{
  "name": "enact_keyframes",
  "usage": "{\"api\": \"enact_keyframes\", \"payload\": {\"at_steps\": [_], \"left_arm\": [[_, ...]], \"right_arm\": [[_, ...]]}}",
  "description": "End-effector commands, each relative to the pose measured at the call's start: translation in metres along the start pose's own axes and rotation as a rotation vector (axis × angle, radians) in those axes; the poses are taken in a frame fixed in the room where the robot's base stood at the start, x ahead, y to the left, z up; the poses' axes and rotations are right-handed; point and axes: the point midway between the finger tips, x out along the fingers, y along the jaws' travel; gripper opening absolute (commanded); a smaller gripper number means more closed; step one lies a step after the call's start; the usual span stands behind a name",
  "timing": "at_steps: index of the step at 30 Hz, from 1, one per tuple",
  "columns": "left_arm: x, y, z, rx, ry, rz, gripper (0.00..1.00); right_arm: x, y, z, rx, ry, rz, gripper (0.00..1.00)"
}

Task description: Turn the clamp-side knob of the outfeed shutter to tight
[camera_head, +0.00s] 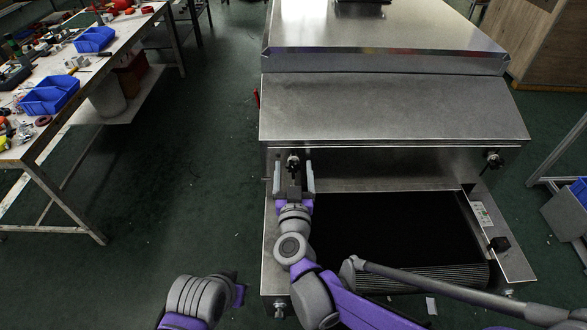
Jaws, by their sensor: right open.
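The outfeed shutter (395,108) is the sloped grey metal panel over the dryer's outfeed opening. A dark knob (293,159) sits below the panel's left end, and a second dark knob (494,160) sits below its right end. No readable label tells which is the clamp-side one. My right gripper (293,173) is open, with one pale finger on each side of the left knob. I cannot tell whether the fingers touch it. My left arm (195,300) is low at the bottom left; its gripper jaws do not show clearly.
The black conveyor belt (385,232) runs out below the shutter, under my right arm. A black knob (500,244) stands on the right side rail. A workbench (55,140) with blue bins (50,95) is at the left. The green floor between bench and dryer is mostly clear.

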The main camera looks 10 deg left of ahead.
Motion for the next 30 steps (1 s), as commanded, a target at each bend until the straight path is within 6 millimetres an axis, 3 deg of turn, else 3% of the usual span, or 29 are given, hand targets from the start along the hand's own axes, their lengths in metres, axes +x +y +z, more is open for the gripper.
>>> {"api": "enact_keyframes", "payload": {"at_steps": [8, 21, 30], "left_arm": [[0.0000, 0.0000, 0.0001, 0.000, 0.000, 0.000, 0.35], [0.0000, 0.0000, 0.0000, 0.000, 0.000, 0.000, 0.35], [0.0010, 0.0000, 0.0007, 0.000, 0.000, 0.000, 0.35]], "right_arm": [[0.0015, 0.0001, 0.0001, 0.000, 0.000, 0.000, 0.81], [0.0012, 0.0001, 0.0000, 0.000, 0.000, 0.000, 0.02], [0.0012, 0.0002, 0.0002, 0.026, 0.000, 0.000, 0.00]]}}
